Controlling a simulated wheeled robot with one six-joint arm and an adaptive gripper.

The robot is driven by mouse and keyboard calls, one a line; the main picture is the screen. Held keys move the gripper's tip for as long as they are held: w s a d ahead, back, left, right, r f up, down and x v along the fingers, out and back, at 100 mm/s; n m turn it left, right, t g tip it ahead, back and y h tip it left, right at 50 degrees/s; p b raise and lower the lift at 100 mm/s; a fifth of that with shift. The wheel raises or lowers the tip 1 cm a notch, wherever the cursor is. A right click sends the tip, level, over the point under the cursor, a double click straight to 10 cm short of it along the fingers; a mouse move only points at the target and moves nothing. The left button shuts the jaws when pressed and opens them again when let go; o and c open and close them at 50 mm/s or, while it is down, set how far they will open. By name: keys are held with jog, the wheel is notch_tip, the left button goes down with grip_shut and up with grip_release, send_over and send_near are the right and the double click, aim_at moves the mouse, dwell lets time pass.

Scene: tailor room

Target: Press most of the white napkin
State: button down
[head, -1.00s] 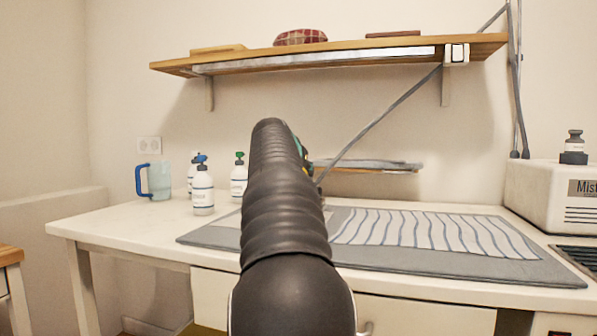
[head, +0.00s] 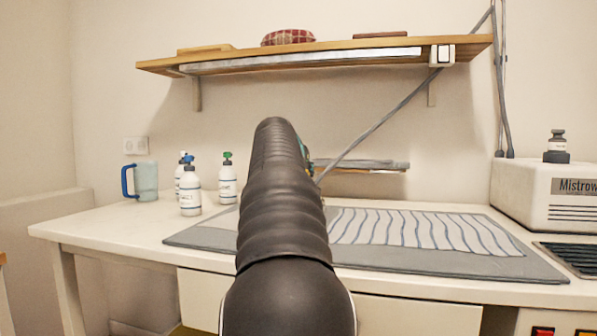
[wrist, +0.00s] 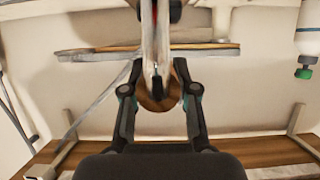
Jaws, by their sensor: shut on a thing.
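The white napkin (head: 425,231), with wavy blue stripes, lies spread on the grey pressing mat (head: 440,263) on the right half of the table. My arm stands in front of the mat's left part and hides most of my gripper in the head view. In the wrist view my gripper (wrist: 155,80) is shut on a narrow, pale thing with a rounded wooden-brown end (wrist: 157,101), seen edge-on; I cannot tell surely what it is. The napkin does not show clearly in the wrist view, so its distance from the held thing cannot be told.
A white machine (head: 545,196) stands at the right. A wall shelf (head: 320,56) hangs above, with a small wall-mounted board (head: 385,165) below it and a sloping grey cable.

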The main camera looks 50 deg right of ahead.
jog(key=shift+s+d+r, duration=0.15)
jog(key=shift+s+r, duration=0.1)
jog(key=shift+s, duration=0.25)
jog(key=shift+r, duration=0.15)
jog(key=shift+r+p, duration=3.15)
jog(key=shift+r, duration=0.3)
jog(key=shift+f, duration=0.15)
